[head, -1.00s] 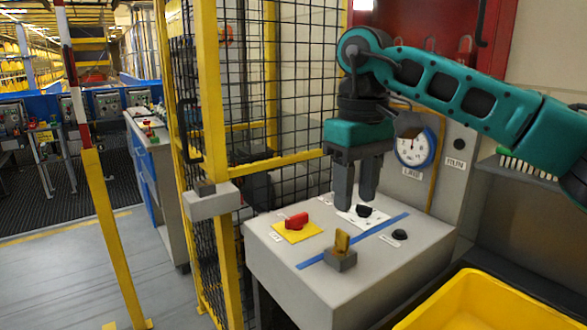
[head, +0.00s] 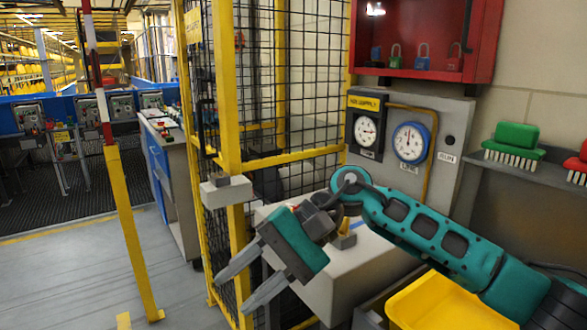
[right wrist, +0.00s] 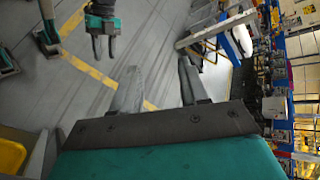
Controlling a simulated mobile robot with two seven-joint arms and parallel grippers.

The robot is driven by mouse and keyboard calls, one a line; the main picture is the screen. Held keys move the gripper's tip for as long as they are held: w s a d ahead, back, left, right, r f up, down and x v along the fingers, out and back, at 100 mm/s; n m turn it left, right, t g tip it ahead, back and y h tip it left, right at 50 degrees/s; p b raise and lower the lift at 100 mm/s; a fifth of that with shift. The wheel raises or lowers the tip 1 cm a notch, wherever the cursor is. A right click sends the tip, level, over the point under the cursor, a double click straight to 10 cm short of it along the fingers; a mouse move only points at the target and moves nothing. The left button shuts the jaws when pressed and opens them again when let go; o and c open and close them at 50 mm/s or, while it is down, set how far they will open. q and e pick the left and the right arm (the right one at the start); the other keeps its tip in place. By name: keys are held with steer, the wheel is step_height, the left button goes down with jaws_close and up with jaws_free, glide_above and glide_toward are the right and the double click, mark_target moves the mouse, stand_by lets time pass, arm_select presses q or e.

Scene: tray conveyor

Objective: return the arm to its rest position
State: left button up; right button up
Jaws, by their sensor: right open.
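My right arm reaches in from the right in the head view, teal and dark grey. Its gripper (head: 236,290) points down and left, in front of the grey control box (head: 340,268) and the fence. Its two grey fingers are apart with nothing between them, as the right wrist view (right wrist: 157,90) also shows. The arm hides most of the box's top; part of a yellow switch (head: 346,228) shows behind it. My left gripper (right wrist: 104,48) shows only in the right wrist view, above the floor, its two fingers apart and empty.
A yellow mesh fence (head: 232,130) stands left of the box, with a red-white and yellow post (head: 130,220) further left. A yellow bin (head: 440,300) is low at the right. Brushes (head: 515,145) sit on a shelf. Open floor lies at the left.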

steer(key=w+d+f+n+t, duration=0.2)
steer(key=d+f+n+t, duration=0.45)
steer(key=n+t, duration=0.4)
steer(key=w+d+f+n+t, duration=0.1)
steer(key=d+f+n+t, duration=0.5)
steer(key=n+t, duration=0.5)
steer(key=s+d+f+m+h, duration=0.3)
steer(key=f+m, duration=0.3)
steer(key=s+d+f+m+g+h, duration=0.1)
steer(key=s+d+f+m+h, duration=0.2)
steer(key=f+m, duration=0.3)
steer(key=shift+d+f, duration=0.25)
steer(key=shift+f, duration=0.25)
steer(key=s+d+f+m+g, duration=0.1)
steer(key=s+f+m, duration=0.1)
steer(key=s+d+f+m+g+h, duration=0.1)
steer(key=s+d+f+m, duration=0.1)
steer(key=s+f, duration=0.1)
steer(key=s+d+f+m+g+h, duration=0.1)
steer(key=s+f+m+g, duration=0.1)
steer(key=s, duration=0.1)
steer(key=shift+s+d+f, duration=0.2)
steer(key=shift+s+d, duration=0.05)
steer(key=shift+d, duration=0.15)
steer(key=shift+c, duration=0.2)
steer(key=shift+f+m+h, duration=0.1)
steer(key=shift+m+h, duration=0.2)
steer(key=shift+m, duration=0.05)
